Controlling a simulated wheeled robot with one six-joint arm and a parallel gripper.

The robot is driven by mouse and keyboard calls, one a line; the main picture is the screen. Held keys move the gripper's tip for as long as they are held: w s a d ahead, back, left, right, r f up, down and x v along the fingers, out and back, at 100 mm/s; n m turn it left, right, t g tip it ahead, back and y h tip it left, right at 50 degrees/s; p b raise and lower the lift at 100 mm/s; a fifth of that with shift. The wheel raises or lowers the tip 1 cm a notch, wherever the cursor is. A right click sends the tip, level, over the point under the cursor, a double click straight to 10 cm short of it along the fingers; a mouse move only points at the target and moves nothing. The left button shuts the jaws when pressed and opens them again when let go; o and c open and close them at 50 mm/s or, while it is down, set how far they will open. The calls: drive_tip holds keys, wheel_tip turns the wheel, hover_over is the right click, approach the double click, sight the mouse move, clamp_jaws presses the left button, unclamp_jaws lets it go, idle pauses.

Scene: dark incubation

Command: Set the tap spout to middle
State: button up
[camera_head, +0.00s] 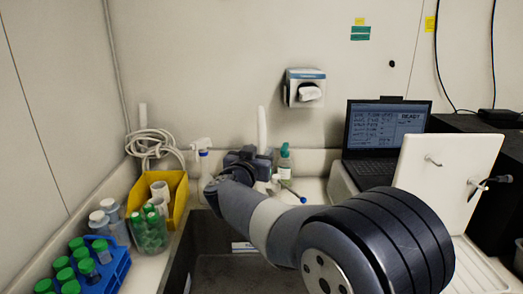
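My arm reaches from the lower right over the sink (215,270). My gripper (250,163) is a dark shape at the back of the sink, close to the tap area. Its fingertips are too small and dark to tell whether they are open or shut. A tall white upright piece (262,127) stands just behind my gripper and may be part of the tap. A thin piece with a blue tip (303,199) shows right of my gripper; I cannot tell whether it is the spout. My arm and gripper hide much of the tap, so the spout's direction is unclear.
A yellow bin (177,201), a beaker of green-capped tubes (150,235) and a blue rack (115,268) line the left counter. A green bottle (284,163), laptop (385,130) and white panel (447,178) are right.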

drive_tip(key=v, duration=0.8)
drive_tip(key=shift+s, duration=0.2)
drive_tip(key=shift+w, duration=0.1)
drive_tip(key=x, duration=1)
drive_tip(key=shift+w+d, duration=0.15)
drive_tip(key=shift+w, duration=0.2)
drive_tip(key=shift+d, duration=0.1)
drive_tip(key=shift+s+r, duration=0.1)
drive_tip(key=shift+s, duration=0.05)
